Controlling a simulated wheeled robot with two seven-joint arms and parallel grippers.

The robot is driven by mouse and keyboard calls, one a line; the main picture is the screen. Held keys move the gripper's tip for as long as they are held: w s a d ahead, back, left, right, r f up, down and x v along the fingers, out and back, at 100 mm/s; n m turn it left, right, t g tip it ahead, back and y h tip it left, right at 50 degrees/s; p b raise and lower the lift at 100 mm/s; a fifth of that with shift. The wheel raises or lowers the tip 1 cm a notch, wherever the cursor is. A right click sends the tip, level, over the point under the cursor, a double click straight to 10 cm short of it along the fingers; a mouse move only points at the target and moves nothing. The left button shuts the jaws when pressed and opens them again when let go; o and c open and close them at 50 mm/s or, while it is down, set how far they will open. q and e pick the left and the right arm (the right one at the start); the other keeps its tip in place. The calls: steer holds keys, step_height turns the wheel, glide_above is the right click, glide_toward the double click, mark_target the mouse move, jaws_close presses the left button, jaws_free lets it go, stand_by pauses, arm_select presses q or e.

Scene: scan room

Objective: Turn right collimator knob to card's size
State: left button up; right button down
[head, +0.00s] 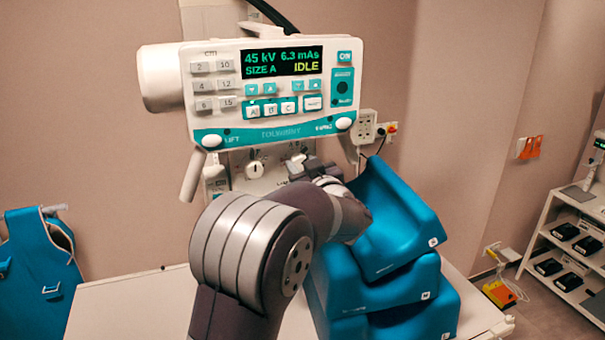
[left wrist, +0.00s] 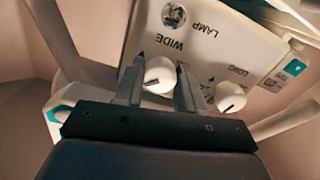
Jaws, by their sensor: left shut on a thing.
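The collimator panel (left wrist: 222,45) appears upside down in the left wrist view, with labels WIDE, LONG and LAMP. My left gripper (left wrist: 160,66) has one finger on each side of the white knob by WIDE (left wrist: 159,78) and is shut on it. A short dark mark shows on this knob. The other white knob, by LONG (left wrist: 230,97), is free. In the head view, my left gripper (head: 308,170) hides the right knob, while the left knob (head: 254,169) shows. The control display (head: 283,61) reads 45 kV, 6.3 mAs, SIZE A, IDLE. No card is readable.
Blue stacked cushions (head: 400,264) stand on the white table (head: 130,310), close to the right of my left arm. A handle (head: 192,176) hangs beneath the control head at left. A shelf (head: 567,247) stands at far right.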

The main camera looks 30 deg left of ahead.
arm_select(q)
steer(key=shift+w+d+n+b, duration=0.1)
steer(key=shift+n+b, duration=5.2)
steer(key=shift+n, duration=1.5)
steer(key=o, duration=1)
steer(key=shift+o, duration=0.2)
steer(key=shift+r, duration=0.1)
